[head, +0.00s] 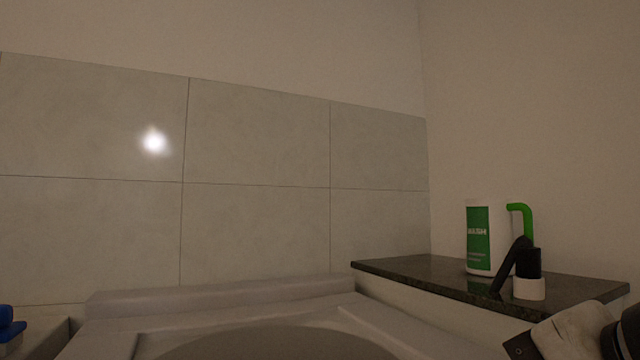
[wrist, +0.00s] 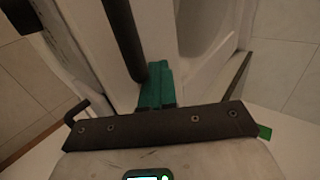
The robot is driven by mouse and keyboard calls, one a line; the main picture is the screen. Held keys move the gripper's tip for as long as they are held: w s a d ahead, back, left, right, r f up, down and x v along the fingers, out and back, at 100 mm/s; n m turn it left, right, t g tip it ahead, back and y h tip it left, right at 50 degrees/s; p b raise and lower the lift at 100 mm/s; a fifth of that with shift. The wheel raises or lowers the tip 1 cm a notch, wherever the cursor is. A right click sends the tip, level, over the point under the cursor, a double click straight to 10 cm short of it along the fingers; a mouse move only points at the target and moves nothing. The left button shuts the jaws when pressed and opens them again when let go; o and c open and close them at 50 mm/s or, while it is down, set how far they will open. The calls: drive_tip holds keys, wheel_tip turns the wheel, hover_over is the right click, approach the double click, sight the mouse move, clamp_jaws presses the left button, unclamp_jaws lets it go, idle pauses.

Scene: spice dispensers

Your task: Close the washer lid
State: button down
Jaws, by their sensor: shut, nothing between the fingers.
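The washer (head: 220,293) spans the bottom of the head view, with a pale top and a raised strip at its back. A grey rounded area (head: 270,343) shows at the bottom edge; I cannot tell whether it is the lid or the opening. In the wrist view, pale washer surfaces (wrist: 190,30) lie beyond my gripper (wrist: 155,82). Its teal fingers are together and empty. A dark bar (wrist: 122,35) reaches down close beside the fingertips; I cannot tell whether they touch. In the head view, part of my arm enters at the lower right.
A dark counter (head: 400,267) stands right of the washer. It holds a white bottle (head: 496,215) with a green label and a black-and-white item (head: 529,287). A blue object (head: 10,325) is at the far left. Tiled wall (head: 260,150) closes off the back.

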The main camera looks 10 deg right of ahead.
drive_tip(key=shift+s+f, duration=0.2)
drive_tip(key=shift+f, duration=0.65)
drive_tip(key=shift+r, duration=0.55)
wheel_tip(320, 180, up, 5)
drive_tip(key=p, duration=0.3)
drive_tip(key=shift+r, duration=0.1)
drive_tip(key=f+p+v, duration=0.1)
drive_tip(key=p+v, duration=0.1)
drive_tip(key=v, duration=0.7)
drive_tip(key=shift+s+p, duration=0.35)
drive_tip(key=shift+s, duration=0.1)
drive_tip(key=shift+d+r, duration=0.1)
drive_tip(key=shift+d, duration=0.1)
